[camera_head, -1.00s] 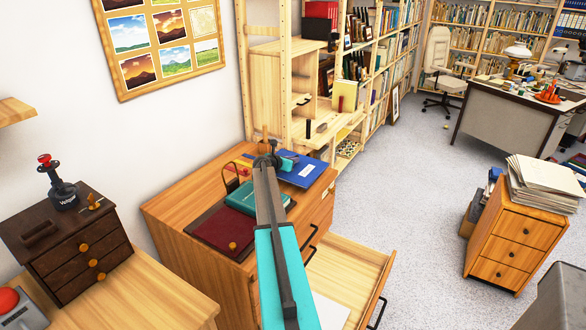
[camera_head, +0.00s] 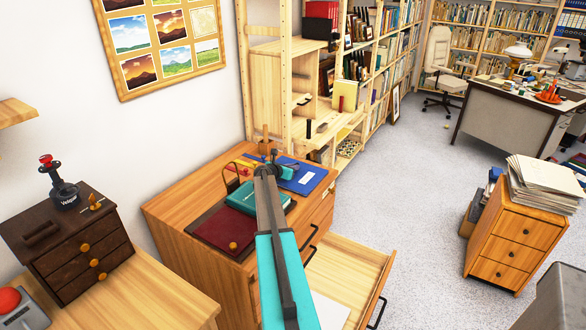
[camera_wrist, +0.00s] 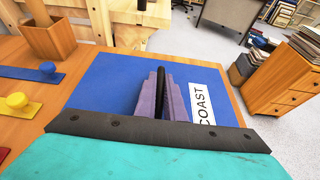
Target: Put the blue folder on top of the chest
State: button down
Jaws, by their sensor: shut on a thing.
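The blue folder (camera_head: 304,178) is at the back right corner of the wooden chest of drawers (camera_head: 175,207), flat and over its top. I cannot tell whether it touches the top everywhere. In the wrist view the blue folder (camera_wrist: 110,88) shows a white "COAST" label. My gripper (camera_wrist: 160,85) has its purple fingers closed around a dark upright piece on the folder. In the head view my arm hides the fingers and part of the folder.
A green folder (camera_head: 243,198) and a dark red one (camera_head: 222,230) lie on the same top. A wooden pen box (camera_wrist: 48,38) and flat pieces with blue and yellow knobs stand left of the folder. The chest's drawer (camera_head: 350,268) is open. Shelves stand behind.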

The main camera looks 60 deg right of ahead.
jog(key=c, duration=1.8)
grip_release()
jog(key=shift+c, duration=0.2)
jog(key=shift+r, duration=0.1)
jog(key=shift+b+v, duration=0.9)
jog(key=shift+v, duration=5.1)
